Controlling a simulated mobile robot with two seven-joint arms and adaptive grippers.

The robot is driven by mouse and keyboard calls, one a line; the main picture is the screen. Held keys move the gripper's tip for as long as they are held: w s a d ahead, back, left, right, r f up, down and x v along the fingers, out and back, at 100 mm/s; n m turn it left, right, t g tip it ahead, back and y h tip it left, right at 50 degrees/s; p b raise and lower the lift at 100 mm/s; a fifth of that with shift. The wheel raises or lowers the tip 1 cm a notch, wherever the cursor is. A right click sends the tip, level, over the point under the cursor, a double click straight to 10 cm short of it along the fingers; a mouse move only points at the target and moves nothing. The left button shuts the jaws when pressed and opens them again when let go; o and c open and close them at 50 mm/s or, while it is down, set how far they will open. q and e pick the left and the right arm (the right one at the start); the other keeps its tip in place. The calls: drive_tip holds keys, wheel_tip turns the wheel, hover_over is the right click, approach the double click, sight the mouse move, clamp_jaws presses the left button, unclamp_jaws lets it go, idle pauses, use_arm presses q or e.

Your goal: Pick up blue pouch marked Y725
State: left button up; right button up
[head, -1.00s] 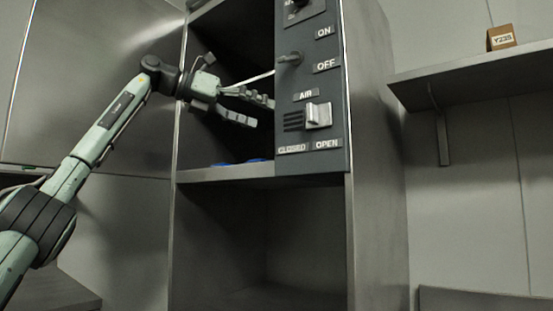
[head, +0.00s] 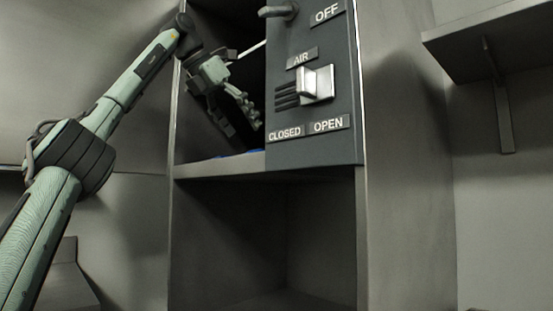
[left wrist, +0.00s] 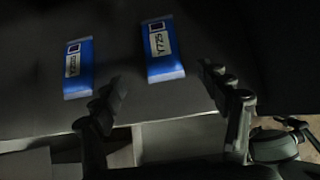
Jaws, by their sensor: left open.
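The blue pouch marked Y725 (left wrist: 166,51) lies flat on the dark shelf in the left wrist view, its white label facing up. A second blue pouch (left wrist: 78,69) lies to its left; its label is too small to read surely. My left gripper (left wrist: 160,78) is open and empty, with its fingers spread either side of and below the Y725 pouch in the picture. In the head view my left gripper (head: 241,116) points down inside the cabinet's upper compartment. Only a thin blue sliver (head: 252,152) shows above the shelf lip there. My right gripper is not in view.
The control panel (head: 312,145) with its AIR switch (head: 316,84) stands close to the right of my left gripper. The compartment's front shelf edge (head: 220,167) runs below it. An empty lower compartment (head: 270,235) is underneath. A wall shelf (head: 495,40) is at right.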

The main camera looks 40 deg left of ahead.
use_arm(q)
drive_tip(key=shift+w+f, duration=0.35)
drive_tip(key=shift+f, duration=0.25)
drive_tip(key=x, duration=0.2)
drive_tip(key=b+x, duration=0.1)
drive_tip(key=x, duration=0.2)
drive_tip(key=shift+w+d, duration=0.1)
drive_tip(key=shift+d, duration=0.15)
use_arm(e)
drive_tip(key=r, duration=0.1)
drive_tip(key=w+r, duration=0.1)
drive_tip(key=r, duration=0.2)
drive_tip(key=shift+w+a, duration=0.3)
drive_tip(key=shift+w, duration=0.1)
use_arm(q)
drive_tip(key=c, duration=1.4)
drive_tip(key=shift+r, duration=0.1)
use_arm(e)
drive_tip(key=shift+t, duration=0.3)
